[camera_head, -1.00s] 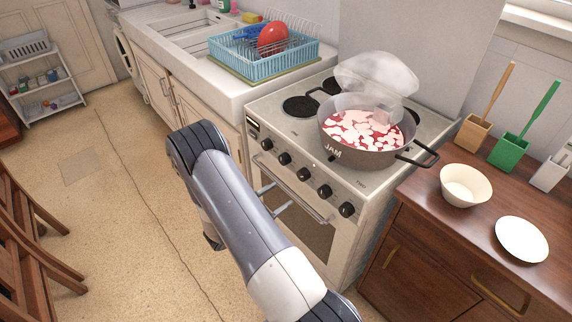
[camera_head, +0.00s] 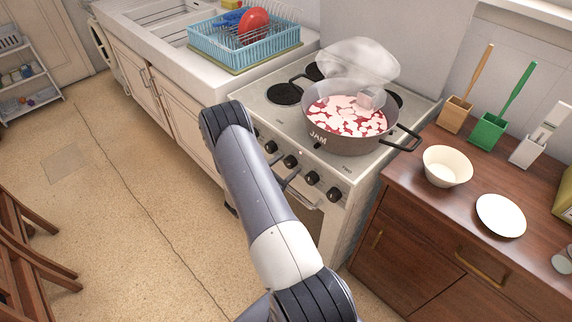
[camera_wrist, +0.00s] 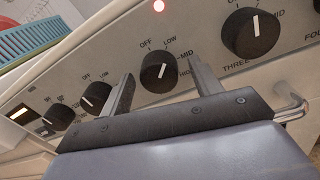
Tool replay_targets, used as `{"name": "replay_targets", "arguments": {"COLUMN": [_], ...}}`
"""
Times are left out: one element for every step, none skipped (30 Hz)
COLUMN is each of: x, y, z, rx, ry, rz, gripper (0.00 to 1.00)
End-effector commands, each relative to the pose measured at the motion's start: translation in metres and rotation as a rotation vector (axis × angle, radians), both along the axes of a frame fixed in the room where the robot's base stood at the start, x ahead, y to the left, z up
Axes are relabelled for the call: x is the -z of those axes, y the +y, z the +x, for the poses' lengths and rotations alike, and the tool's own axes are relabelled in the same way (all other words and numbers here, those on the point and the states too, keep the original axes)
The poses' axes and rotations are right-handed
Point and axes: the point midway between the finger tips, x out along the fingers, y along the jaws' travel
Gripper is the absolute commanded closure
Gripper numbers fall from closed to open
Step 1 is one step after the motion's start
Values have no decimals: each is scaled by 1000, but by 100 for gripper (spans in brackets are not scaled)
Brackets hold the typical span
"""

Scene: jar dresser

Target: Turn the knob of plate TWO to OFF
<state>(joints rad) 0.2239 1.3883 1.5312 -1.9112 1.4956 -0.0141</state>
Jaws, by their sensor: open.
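The knob of plate TWO (camera_wrist: 156,72) is black with a white pointer line. It is the middle one in the wrist view, left of the knob marked THREE (camera_wrist: 252,33); its own name is hidden. OFF, LOW and MID are printed above it. Its pointer leans up and right, seemingly near LOW. My gripper (camera_wrist: 160,74) is open and empty, with one finger on each side of this knob in the picture. I cannot tell whether they touch it. In the camera_head view the knob (camera_head: 290,161) shows on the stove front, and my arm hides most of my gripper.
A steaming JAM pot (camera_head: 345,128) stands on the stove (camera_head: 270,114), its handle over the front right. A bar handle runs below the knobs. More knobs (camera_wrist: 95,97) sit to the left. A dresser (camera_head: 410,190) with a bowl (camera_head: 447,166) is at the right.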

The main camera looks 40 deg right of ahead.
Motion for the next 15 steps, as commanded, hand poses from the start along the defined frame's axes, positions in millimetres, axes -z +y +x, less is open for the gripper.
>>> {"name": "replay_targets", "arguments": {"x": [0,0,0,0,0,0,0,0,0,0,0,0,0,0,0], "y": [-1,-1,-1,-1,-1,-1,-1,-1,-1,-1,-1,-1,-1,-1,-1], "z": [0,0,0,0,0,0,0,0,0,0,0,0,0,0,0], "rx": [0,0,0,-1,-1,0,0,0,0,0,0,0,0,0,0], "ry": [0,0,0,0,0,0,0,0,0,0,0,0,0,0,0], "rz": [0,0,0,0,0,0,0,0,0,0,0,0,0,0,0], "gripper": [39,39,39,39,39,39,39,40,44,46,48,52,54,57,60]}}
